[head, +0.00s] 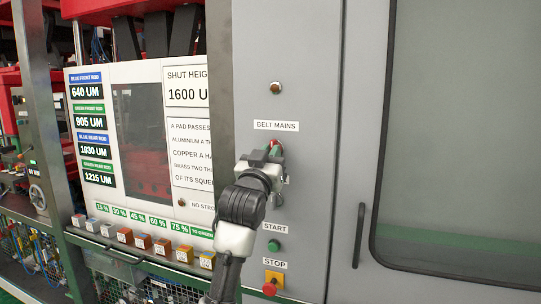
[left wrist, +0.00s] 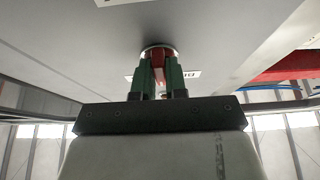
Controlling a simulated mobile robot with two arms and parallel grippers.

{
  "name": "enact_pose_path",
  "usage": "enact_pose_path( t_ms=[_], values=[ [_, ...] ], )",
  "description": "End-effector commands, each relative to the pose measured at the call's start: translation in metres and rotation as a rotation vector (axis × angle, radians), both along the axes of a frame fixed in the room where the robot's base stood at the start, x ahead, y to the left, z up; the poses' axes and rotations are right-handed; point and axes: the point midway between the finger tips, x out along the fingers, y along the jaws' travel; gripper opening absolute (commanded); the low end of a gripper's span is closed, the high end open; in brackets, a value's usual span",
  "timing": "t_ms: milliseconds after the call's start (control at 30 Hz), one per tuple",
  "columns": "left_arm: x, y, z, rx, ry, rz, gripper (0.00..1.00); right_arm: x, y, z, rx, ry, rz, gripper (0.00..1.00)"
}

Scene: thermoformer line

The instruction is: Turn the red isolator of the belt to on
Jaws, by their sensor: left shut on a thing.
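The red isolator (head: 275,147) sits on the grey cabinet panel under the label BELT MAINS (head: 276,126). My left gripper (head: 268,156) is at it and hides most of it in the head view. In the left wrist view the red handle of the isolator (left wrist: 158,62) stands between the two green fingers of my left gripper (left wrist: 160,75), which is shut on it. A pale round plate shows behind the handle. I cannot tell the handle's exact on or off position. My right gripper is not in view.
Below are a green START button (head: 273,245) and a red STOP button (head: 270,288) on a yellow base. A lamp (head: 275,87) is above. A door handle (head: 359,235) stands out at the right. Several coloured blocks (head: 143,241) line a ledge at the left.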

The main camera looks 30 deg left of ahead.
Motion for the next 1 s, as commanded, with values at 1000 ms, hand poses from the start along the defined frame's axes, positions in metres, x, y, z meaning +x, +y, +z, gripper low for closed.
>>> enact_pose_path(
  t_ms=[1000],
  values=[
    [-0.010,-0.002,-0.007,-0.008,-0.001,0.000,0.38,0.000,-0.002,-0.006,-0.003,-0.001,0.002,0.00]
  ],
)
